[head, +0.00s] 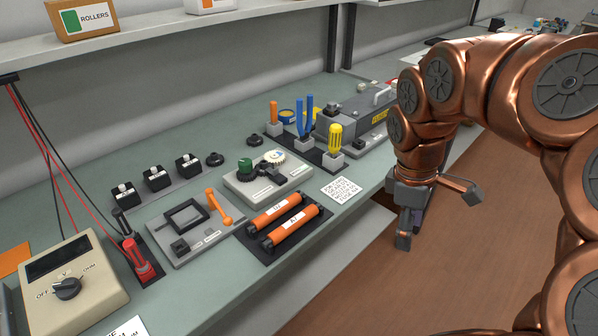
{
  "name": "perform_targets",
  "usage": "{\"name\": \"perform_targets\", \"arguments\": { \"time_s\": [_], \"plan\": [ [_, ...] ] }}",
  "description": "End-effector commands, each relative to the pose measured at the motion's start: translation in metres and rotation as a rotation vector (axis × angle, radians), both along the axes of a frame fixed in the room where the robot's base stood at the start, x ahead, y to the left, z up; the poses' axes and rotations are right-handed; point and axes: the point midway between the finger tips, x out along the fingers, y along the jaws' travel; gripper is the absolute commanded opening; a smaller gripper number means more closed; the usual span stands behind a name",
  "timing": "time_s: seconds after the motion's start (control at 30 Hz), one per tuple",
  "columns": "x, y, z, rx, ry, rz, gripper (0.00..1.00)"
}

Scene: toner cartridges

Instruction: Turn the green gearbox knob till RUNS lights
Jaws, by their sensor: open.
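The green gearbox knob (245,167) stands on the left of a pale grey gearbox base (240,185) on the bench. A whitish round part (274,157) and a dark block with a crank-like shape (287,175) sit beside it. A RUNS label or light is too small to make out. My gripper (432,212) hangs open and empty to the right of the gearbox, past the bench's front edge, apart from everything.
Two orange rollers (277,211) lie on a black mat in front of the gearbox. A fixture with an orange handle (219,207) stands to the left. A tool rack with a yellow screwdriver (335,140) stands behind right. A printed card (341,189) lies on clear bench to the right.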

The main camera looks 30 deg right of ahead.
Motion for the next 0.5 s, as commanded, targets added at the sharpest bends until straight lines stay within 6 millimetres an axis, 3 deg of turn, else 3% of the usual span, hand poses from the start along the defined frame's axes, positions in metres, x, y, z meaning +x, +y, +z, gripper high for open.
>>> {"name": "perform_targets", "arguments": {
  "time_s": [0.5],
  "plan": [
    [0.010,-0.036,0.000,-0.001,-0.002,0.086,0.62]
  ]
}}
